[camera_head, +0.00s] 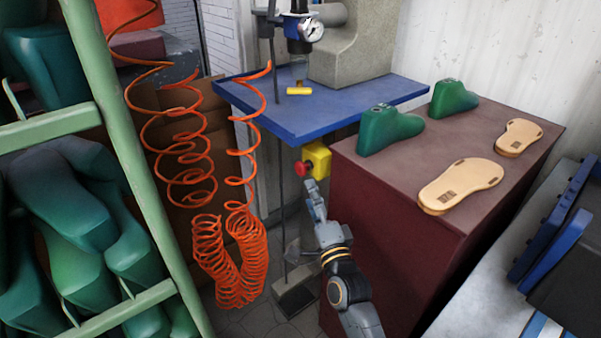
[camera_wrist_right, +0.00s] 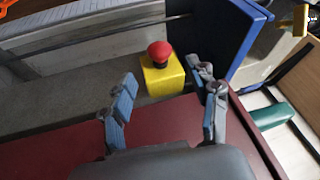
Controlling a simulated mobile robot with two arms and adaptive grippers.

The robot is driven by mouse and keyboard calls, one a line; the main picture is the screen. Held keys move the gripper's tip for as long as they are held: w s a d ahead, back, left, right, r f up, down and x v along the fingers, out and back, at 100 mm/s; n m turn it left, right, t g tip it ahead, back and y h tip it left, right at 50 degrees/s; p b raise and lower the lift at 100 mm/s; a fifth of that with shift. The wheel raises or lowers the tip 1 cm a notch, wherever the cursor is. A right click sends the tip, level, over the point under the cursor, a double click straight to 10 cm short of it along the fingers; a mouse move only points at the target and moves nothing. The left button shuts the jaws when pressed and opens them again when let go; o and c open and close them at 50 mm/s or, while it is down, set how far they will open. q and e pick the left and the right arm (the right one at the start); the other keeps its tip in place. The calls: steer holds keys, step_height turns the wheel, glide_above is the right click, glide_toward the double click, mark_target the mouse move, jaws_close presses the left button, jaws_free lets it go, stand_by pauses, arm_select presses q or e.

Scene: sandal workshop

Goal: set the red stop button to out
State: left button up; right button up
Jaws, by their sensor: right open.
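The red stop button (camera_head: 303,169) sits on a yellow box (camera_head: 318,159) below the blue table's front edge, facing left in the head view. In the right wrist view the red mushroom head (camera_wrist_right: 160,52) stands out from the yellow box (camera_wrist_right: 163,76). My right gripper (camera_head: 317,192) is just below the button in the head view. In the right wrist view its two fingers (camera_wrist_right: 167,101) are spread apart, with the box and button beyond and between them. The fingers look apart from the button. My left gripper is out of view.
A dark red cabinet (camera_head: 385,215) bearing green lasts (camera_head: 388,129) and tan soles (camera_head: 461,186) stands close to the right of my arm. Orange coiled hoses (camera_head: 235,262) hang to the left. The blue table (camera_head: 330,104) is above, and a foot pedal (camera_head: 297,294) is on the floor.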

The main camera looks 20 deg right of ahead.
mark_target(302, 174)
steer(key=b+x, duration=0.1)
steer(key=x, duration=0.8)
steer(key=shift+w+a, duration=0.1)
steer(key=shift+w, duration=0.2)
steer(key=shift+c, duration=0.5)
jaws_close()
